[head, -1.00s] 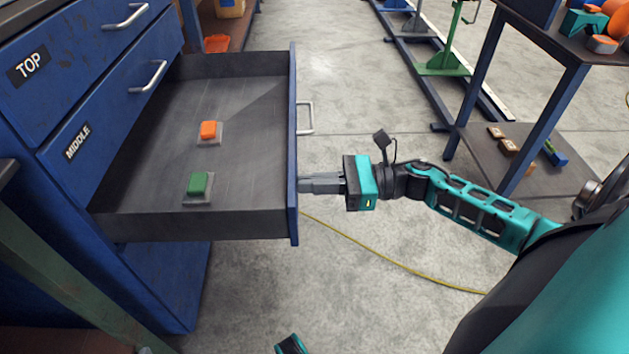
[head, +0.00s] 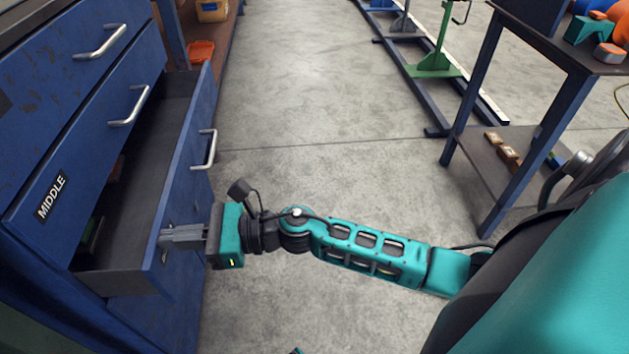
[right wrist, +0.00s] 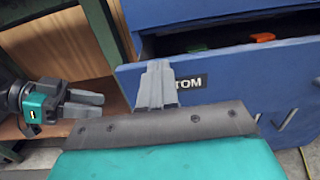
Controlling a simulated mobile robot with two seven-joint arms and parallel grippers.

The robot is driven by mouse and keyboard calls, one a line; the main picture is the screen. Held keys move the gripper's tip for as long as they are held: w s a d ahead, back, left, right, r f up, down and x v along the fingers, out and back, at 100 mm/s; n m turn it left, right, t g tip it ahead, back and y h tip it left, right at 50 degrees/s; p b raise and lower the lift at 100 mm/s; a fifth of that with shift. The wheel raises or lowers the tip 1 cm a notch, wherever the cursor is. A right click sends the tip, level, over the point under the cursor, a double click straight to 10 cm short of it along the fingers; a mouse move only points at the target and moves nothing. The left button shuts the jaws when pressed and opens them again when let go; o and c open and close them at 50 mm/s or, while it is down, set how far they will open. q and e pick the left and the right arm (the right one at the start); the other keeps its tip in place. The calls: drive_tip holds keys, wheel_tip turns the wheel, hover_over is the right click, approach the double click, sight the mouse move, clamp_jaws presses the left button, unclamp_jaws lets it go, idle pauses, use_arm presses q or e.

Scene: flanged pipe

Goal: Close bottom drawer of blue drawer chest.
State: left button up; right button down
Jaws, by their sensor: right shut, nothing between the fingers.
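The blue drawer chest (head: 60,130) stands at the left in the head view. Its bottom drawer (head: 188,160) is partly out, below the drawer labelled MIDDLE. The drawer front also shows in the right wrist view (right wrist: 235,75), its label partly hidden, reading "TOM". My right gripper (head: 165,238) is shut and empty, its fingertips against the outer face of that front near its near end, apart from the handle (head: 205,150). My left gripper (right wrist: 88,104) shows at the left of the right wrist view, its fingers apart, clear of the drawer front.
A green block (right wrist: 197,47) and an orange block (right wrist: 262,38) lie inside the drawer. A dark table with a lower shelf (head: 490,170) stands at the right. The floor (head: 310,110) between the chest and that table is open.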

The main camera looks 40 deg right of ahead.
drive_tip(key=x, duration=0.8)
drive_tip(key=shift+b, duration=0.35)
drive_tip(key=shift+w, duration=0.1)
